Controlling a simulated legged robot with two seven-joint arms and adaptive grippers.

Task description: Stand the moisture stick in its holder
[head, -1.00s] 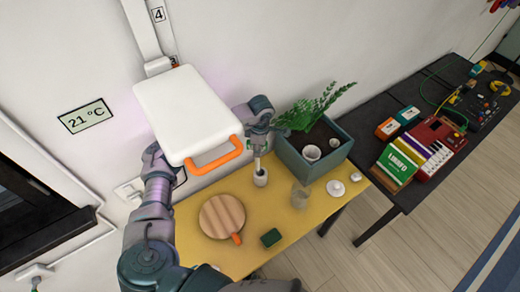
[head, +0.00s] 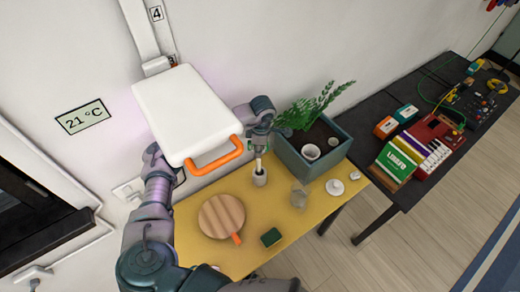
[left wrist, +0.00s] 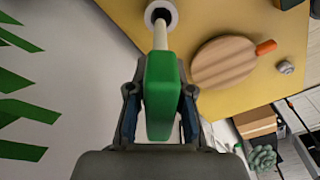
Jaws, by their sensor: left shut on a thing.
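The moisture stick has a green head (left wrist: 160,98) and a pale thin shaft (head: 259,162). My left gripper (left wrist: 160,88) is shut on the green head, with one finger on each side. In the head view the left gripper (head: 259,138) is above the holder. The holder (head: 260,178) is a small pale cup standing on the yellow table, and it also shows in the left wrist view (left wrist: 153,15). The shaft points down and its lower end meets the holder's opening. How deep it sits is hidden. My right gripper is not in view.
On the yellow table (head: 199,252) are a round wooden board (head: 220,215), a green block (head: 271,237), a clear glass (head: 299,197) and a white lidded piece (head: 335,187). A teal planter (head: 297,166) stands close right of the holder. A white lamp-like panel (head: 186,112) hangs above.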

